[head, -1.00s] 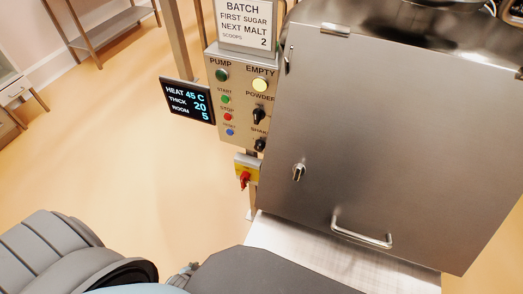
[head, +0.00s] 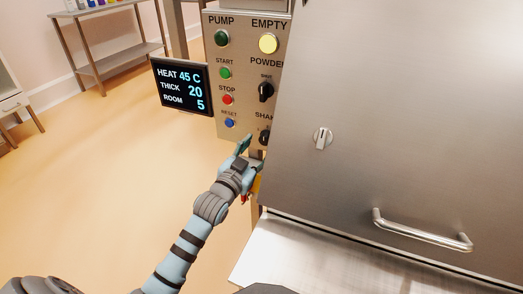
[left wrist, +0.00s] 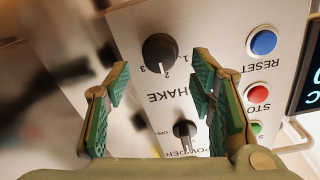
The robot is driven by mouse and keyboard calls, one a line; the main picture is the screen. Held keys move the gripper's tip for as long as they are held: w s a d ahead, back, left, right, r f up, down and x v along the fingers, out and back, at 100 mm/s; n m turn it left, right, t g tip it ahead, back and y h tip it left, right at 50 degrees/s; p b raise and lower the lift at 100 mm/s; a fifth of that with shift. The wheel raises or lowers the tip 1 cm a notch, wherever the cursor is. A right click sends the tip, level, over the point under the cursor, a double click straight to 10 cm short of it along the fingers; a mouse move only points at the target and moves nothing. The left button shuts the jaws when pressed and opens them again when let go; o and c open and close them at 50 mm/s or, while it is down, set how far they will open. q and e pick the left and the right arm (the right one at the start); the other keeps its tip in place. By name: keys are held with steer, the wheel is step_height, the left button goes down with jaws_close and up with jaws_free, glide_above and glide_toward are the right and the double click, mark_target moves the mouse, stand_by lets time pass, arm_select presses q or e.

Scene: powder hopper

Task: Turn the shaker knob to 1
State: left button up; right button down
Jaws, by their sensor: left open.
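The black shaker knob (left wrist: 160,53) shows upside down in the left wrist view, just beyond the fingertips, on the panel with its numbers 1, 2 and 3. Its pale pointer line appears to be at about 2. In the head view the shaker knob (head: 264,137) is at the panel's lower right, partly hidden by the hopper's edge. My left gripper (head: 252,152) is just below and left of it. In the left wrist view the fingers of this gripper (left wrist: 158,85) are spread with nothing between them, apart from the knob. My right gripper is not in view.
The powder knob (head: 265,91) sits above the shaker knob. The start (head: 225,73), stop (head: 228,99) and reset (head: 229,123) buttons are to the left, beside a display screen (head: 182,87). The steel hopper door (head: 400,130) with its handle (head: 420,233) is close on the right.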

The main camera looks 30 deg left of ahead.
mark_target(264, 141)
arm_select(q)
steer(key=w, duration=0.2)
steer(key=shift+w+f+b, duration=0.1)
steer(key=shift+w+b, duration=0.3)
steer(key=shift+w, duration=0.3)
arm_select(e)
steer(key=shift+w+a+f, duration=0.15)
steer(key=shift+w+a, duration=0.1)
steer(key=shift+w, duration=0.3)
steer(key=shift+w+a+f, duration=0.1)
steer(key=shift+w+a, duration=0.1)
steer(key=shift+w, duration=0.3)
arm_select(q)
steer(key=shift+c, duration=0.2)
